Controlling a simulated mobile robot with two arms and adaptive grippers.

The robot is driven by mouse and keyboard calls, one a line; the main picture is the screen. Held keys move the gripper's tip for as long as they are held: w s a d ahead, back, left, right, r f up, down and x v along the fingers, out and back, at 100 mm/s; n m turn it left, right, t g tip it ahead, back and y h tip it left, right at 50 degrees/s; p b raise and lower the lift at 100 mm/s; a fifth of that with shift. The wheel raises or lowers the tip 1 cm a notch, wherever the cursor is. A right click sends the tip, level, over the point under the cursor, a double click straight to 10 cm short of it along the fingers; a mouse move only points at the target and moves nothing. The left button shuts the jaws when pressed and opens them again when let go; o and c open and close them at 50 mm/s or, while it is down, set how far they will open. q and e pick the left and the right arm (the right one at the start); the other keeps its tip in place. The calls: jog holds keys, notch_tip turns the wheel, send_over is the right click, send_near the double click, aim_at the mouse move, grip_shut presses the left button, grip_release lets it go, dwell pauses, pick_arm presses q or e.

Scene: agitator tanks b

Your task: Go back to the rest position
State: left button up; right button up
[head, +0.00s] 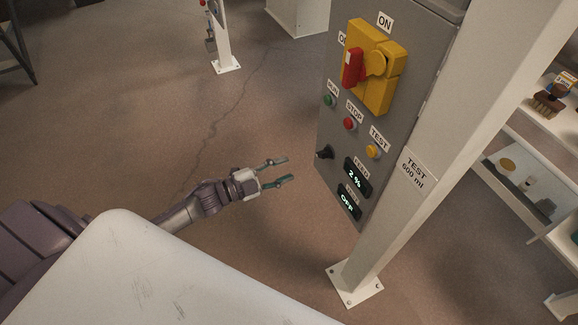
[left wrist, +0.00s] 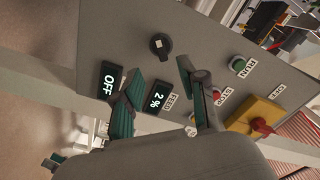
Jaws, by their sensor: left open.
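My left gripper (head: 279,172) is open and empty, in front of and to the left of the grey control panel (head: 395,75) in the head view. Its two fingers also show in the left wrist view (left wrist: 160,92), over the panel face, with a gap between them. The panel carries a yellow switch with a red handle (head: 353,67), a green button (head: 329,100), a red button (head: 349,123), a yellow TEST button (head: 372,151) and a black knob (head: 325,152). Displays read 2 % (head: 356,178) and OFF (head: 347,204). My right gripper is not in view.
A white post (head: 440,130) with a bolted foot (head: 354,284) carries the panel. White shelves (head: 520,140) with a brush (head: 548,103) stand at the right. Another white post (head: 223,40) stands at the back. The floor (head: 130,120) left of the panel is clear.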

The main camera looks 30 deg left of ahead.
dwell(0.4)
pick_arm(q)
jog(key=s+d+f+n+g+y, duration=0.2)
jog(key=s+f+n+g+y, duration=0.75)
jog(key=s+f+n, duration=0.75)
jog(key=s+f+g+p, duration=0.2)
jog(key=s+p, duration=0.6)
jog(key=s, duration=0.4)
jog(key=s+f+m+g+y+p, duration=0.1)
jog(key=s+f+p, duration=0.4)
jog(key=s+p, duration=0.4)
jog(key=s, duration=0.4)
jog(key=shift+a+f+m+g, duration=0.2)
jog(key=shift+a+m+g, duration=0.1)
jog(key=shift+a+g, duration=0.1)
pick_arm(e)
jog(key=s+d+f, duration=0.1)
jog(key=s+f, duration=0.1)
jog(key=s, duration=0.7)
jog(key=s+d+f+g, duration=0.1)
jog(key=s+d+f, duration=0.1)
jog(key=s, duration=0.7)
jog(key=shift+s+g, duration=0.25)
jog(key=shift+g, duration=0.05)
pick_arm(q)
jog(key=shift+y, duration=0.25)
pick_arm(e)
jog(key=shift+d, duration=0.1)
